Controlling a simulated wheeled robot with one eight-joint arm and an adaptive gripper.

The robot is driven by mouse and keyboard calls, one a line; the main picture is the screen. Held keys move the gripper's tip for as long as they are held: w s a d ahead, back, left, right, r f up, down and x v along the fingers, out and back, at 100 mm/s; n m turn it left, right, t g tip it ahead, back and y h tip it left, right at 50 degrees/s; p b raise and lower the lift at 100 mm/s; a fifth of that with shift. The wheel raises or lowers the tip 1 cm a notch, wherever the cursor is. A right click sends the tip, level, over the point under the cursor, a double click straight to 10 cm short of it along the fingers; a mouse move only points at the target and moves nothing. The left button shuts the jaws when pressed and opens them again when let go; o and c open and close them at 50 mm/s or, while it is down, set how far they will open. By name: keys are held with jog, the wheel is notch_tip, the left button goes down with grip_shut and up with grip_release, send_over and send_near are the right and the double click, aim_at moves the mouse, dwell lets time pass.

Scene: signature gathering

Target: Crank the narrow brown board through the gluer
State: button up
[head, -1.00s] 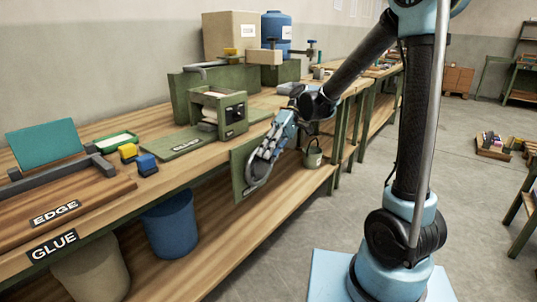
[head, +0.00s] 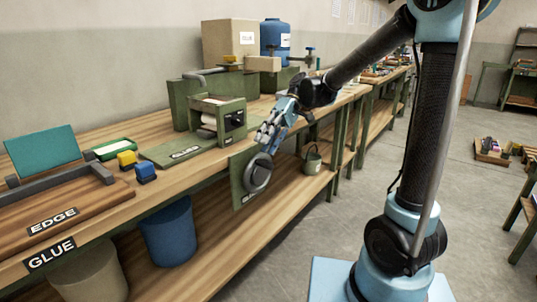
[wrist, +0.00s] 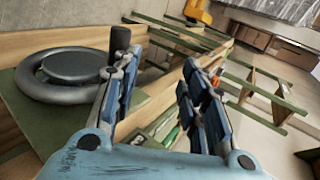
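The gluer (head: 218,122) is a green box with pale rollers on the bench, behind a labelled green plate (head: 182,150). Its dark round crank wheel (head: 258,172) sits on a green panel (head: 239,195) at the bench's front; the wheel also shows at left in the wrist view (wrist: 72,72). A dark upright handle (wrist: 120,42) stands at the wheel's rim. My gripper (head: 267,140) is just above the wheel. Its fingers are apart and empty in the wrist view (wrist: 158,82), the left one close to the handle; contact is unclear. I cannot pick out the narrow brown board.
A cardboard box (head: 229,43) and blue drum (head: 275,36) stand behind. A bucket (head: 312,160) is right of the panel.

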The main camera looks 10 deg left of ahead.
jog(key=shift+r, duration=1.65)
